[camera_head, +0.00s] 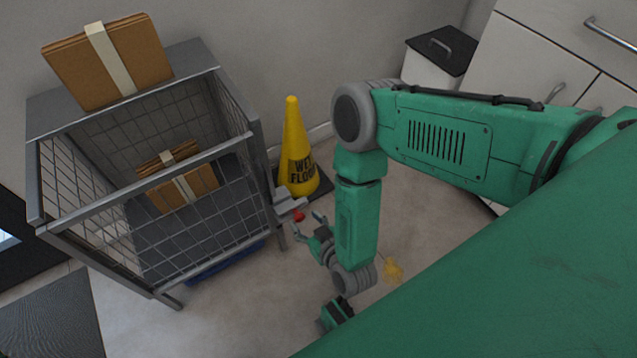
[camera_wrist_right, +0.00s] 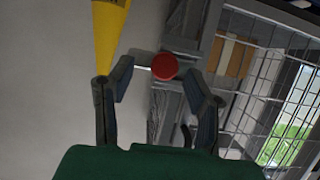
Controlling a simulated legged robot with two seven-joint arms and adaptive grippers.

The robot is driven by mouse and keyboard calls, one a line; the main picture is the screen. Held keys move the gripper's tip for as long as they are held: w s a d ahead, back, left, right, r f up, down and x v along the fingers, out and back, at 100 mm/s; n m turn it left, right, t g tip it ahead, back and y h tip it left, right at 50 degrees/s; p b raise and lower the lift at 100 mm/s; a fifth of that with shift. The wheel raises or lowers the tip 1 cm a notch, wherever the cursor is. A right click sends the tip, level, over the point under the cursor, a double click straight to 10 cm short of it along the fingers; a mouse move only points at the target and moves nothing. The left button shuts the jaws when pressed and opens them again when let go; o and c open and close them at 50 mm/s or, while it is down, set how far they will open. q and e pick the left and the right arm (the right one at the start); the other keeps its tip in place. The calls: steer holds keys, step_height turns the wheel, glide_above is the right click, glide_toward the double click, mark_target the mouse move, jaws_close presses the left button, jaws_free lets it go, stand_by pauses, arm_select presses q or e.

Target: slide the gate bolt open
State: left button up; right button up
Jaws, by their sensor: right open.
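The gate bolt's red knob (camera_head: 299,216) sits on a grey bracket (camera_head: 290,203) at the right front post of a wire cage (camera_head: 262,160). My right gripper (camera_head: 314,225) is open, with its fingers pointing toward the red knob. In the right wrist view the red knob (camera_wrist_right: 164,66) lies ahead of and between the open fingertips (camera_wrist_right: 158,82), with no clear contact. A thin light rod runs from the knob to the left there. My left gripper is not in view.
A yellow wet-floor cone (camera_head: 296,150) stands close behind the bolt. Cardboard parcels lie on top of the cage (camera_head: 140,60) and inside it (camera_head: 185,187). A black-lidded bin (camera_head: 440,48) and white cabinets (camera_head: 540,60) stand behind my right arm. The floor in front is mostly clear.

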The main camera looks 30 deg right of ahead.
steer(key=v, duration=0.9)
steer(key=shift+s, duration=0.3)
steer(key=shift+d, duration=0.1)
